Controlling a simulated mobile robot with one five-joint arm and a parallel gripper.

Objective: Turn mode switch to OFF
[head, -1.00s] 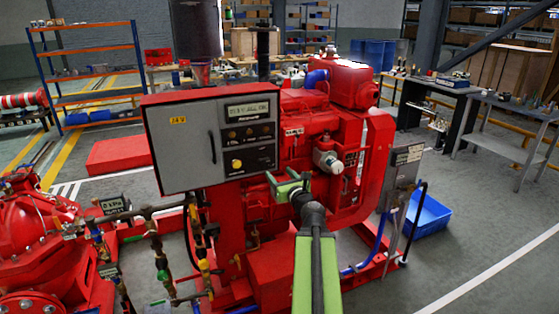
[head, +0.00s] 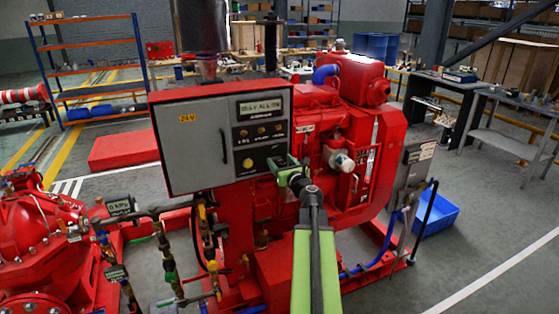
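The grey-faced control panel in a red box (head: 222,138) stands on the red pumpset. Its black right-hand section has a display (head: 260,107), a row of small knobs (head: 262,130) and a larger yellow knob (head: 249,163) below. The labels are too small to tell which is the mode switch or its position. My gripper (head: 288,161), with green fingers, is at the lower right edge of the panel, right of the yellow knob. Its fingers look spread with nothing between them. Contact with the panel cannot be told.
A red engine (head: 320,120) stands behind and right of the panel. Pipes and gauges (head: 165,250) are at lower left. A grey box on a post (head: 412,170) and a blue bin (head: 437,215) stand at right.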

